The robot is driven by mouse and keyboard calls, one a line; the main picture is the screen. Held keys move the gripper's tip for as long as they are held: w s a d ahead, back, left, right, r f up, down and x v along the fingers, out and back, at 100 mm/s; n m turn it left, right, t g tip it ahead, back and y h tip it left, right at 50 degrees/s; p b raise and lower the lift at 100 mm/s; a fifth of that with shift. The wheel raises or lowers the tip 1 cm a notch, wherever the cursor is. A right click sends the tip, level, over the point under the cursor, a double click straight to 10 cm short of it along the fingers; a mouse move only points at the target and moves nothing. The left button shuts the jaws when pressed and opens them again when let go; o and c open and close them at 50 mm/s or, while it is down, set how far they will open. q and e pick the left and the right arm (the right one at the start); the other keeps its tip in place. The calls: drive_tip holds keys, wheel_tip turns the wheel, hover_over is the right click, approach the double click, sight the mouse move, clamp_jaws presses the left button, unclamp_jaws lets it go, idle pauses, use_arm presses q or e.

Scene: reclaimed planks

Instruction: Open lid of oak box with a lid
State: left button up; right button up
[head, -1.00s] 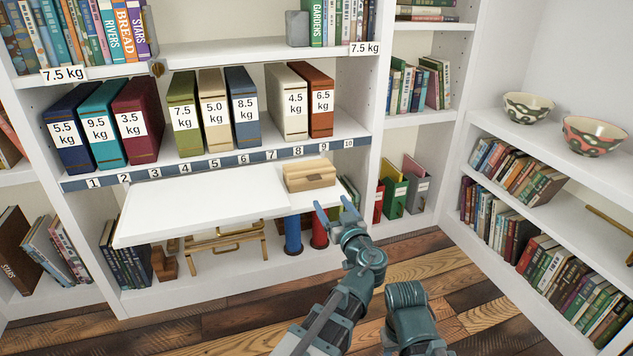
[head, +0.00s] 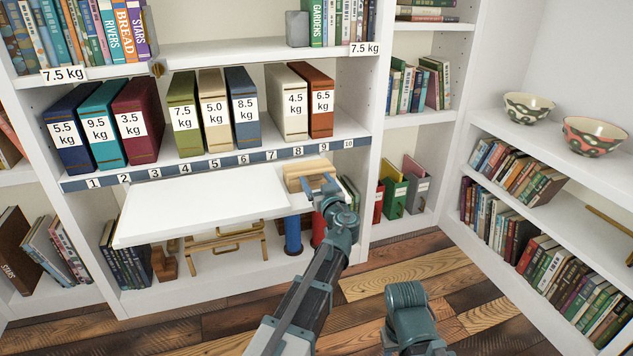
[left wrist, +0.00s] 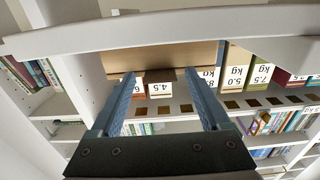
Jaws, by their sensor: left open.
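The oak box with a lid (head: 308,168) is a small light-wood box at the right end of the white pull-out shelf (head: 205,204). Its lid looks shut. My left gripper (head: 315,182) is open and empty, with its fingers at the front of the box and hiding part of it. In the left wrist view the box (left wrist: 165,57) fills the space beyond the two spread fingers (left wrist: 160,78), with a small dark tab on its lower edge between them. Whether the fingertips touch the box cannot be told.
Upright binders (head: 245,110) with weight labels stand on the numbered shelf above the box. Blue and red cylinders (head: 293,236) and a wooden stand (head: 222,250) are below the pull-out shelf. The shelf's left and middle are bare.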

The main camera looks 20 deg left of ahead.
use_arm(q)
drive_tip(key=shift+c, duration=0.2)
clamp_jaws()
idle(1.2)
